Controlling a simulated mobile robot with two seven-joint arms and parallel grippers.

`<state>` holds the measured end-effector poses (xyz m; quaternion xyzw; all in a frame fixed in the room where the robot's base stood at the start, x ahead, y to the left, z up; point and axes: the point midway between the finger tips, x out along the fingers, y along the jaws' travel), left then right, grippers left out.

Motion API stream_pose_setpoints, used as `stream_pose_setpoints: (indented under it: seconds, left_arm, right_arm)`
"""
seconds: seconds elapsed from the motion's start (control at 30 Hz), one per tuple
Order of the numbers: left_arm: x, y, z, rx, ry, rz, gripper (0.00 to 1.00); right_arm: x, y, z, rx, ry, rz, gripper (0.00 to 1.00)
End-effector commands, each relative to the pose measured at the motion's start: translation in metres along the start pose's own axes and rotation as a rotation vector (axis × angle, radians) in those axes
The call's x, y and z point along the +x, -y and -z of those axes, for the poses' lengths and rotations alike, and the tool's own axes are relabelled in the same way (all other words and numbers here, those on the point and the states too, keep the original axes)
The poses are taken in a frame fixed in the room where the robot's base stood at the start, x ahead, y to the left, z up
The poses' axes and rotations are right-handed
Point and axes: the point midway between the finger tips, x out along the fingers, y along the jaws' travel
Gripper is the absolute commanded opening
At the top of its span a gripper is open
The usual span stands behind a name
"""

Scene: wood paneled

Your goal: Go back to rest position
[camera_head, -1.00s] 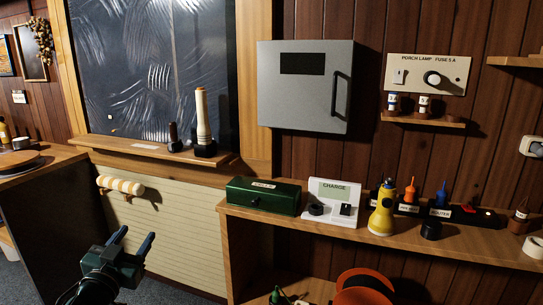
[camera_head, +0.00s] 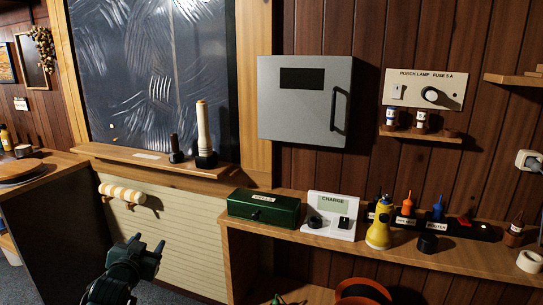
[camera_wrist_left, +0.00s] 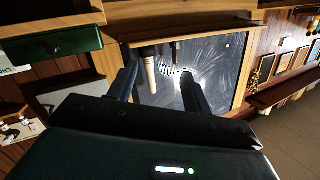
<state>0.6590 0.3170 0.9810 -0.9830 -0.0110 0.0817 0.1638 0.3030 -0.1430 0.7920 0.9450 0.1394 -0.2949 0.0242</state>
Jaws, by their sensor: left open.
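My left gripper (camera_head: 147,246) is at the lower left of the head view, in front of the cream slatted panel below the window ledge. Its two fingers are apart with nothing between them. In the left wrist view the open fingers (camera_wrist_left: 160,85) point toward the dark window pane, and the view is turned over. My right gripper is in neither view.
A wooden ledge (camera_head: 125,158) holds a cream flashlight (camera_head: 203,130). A shelf (camera_head: 465,255) carries a green box (camera_head: 263,208), a charge unit (camera_head: 330,217) and a yellow flashlight (camera_head: 380,225). A grey cabinet (camera_head: 300,105) hangs above. A striped roll (camera_head: 122,193) sticks out from the panel.

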Motion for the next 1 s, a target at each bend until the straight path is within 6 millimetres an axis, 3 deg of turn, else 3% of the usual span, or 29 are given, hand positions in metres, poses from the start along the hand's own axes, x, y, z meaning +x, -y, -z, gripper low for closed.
stream_pose_setpoints:
  seconds: [0.03,0.17,0.33,0.5,0.6,0.7,0.8,1.0]
  left_arm:
    - [-0.013,-0.019,-0.021,-0.003,0.024,-0.03,0.5]
    - [-0.053,-0.068,-0.067,-0.018,0.081,-0.107,0.5]
    - [-0.138,-0.139,-0.129,-0.067,0.179,-0.226,0.5]
    - [-0.233,-0.193,-0.166,-0.143,0.279,-0.323,0.5]
    - [-0.278,-0.211,-0.175,-0.185,0.327,-0.359,0.5]
    - [-0.308,-0.221,-0.178,-0.216,0.36,-0.38,0.5]
    - [-0.325,-0.227,-0.178,-0.233,0.378,-0.391,0.5]
    - [-0.33,-0.228,-0.179,-0.238,0.385,-0.394,0.5]
  right_arm:
    - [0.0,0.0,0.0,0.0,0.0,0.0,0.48]
    - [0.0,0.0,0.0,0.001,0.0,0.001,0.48]
    - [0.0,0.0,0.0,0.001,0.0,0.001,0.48]
    - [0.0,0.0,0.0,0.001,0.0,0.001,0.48]
    - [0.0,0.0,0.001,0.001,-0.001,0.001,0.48]
    - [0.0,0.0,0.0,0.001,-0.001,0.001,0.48]
    - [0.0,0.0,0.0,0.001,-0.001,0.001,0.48]
    - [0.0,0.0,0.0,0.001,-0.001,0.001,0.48]
